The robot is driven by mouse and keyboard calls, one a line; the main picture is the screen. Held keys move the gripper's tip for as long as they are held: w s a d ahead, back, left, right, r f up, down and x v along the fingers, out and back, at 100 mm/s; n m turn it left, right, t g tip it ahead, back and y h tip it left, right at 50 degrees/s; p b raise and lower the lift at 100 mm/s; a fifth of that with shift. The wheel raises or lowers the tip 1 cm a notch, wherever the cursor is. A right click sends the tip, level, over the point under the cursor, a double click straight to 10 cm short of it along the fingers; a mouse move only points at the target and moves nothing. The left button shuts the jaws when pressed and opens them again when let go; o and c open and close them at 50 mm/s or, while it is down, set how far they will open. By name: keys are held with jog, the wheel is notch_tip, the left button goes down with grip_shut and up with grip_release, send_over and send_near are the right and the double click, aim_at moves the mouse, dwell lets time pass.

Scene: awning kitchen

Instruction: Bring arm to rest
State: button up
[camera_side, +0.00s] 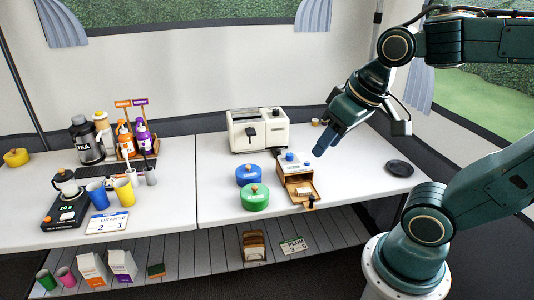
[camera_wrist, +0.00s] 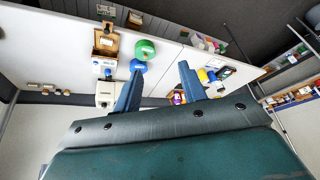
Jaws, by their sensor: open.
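My arm is dark green and reaches in from the right in the side view. My gripper (camera_side: 362,128) hangs in the air above the right part of the white table (camera_side: 355,170). In the wrist view my gripper (camera_wrist: 158,88) shows two blue fingers spread wide apart with nothing between them. The table lies beyond the fingers in that view. A wooden box with an open drawer (camera_side: 301,190) stands on the table below and left of my gripper, apart from it.
A cream toaster (camera_side: 258,130) stands at the back. A blue pot (camera_side: 249,175) and a green pot (camera_side: 255,198) sit left of the box. A dark plate (camera_side: 399,168) lies at the right. Cups, bottles and a scale (camera_side: 66,212) fill the left side. A lower shelf (camera_side: 215,256) holds cartons.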

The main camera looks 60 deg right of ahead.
jog(key=shift+s+a+r+n+t, duration=0.15)
jog(key=shift+s+a+n, duration=0.2)
jog(key=shift+s+n, duration=0.2)
jog(key=shift+s+a+r+n+t, duration=0.15)
jog(key=shift+s+a+n, duration=0.25)
jog(key=shift+s, duration=0.25)
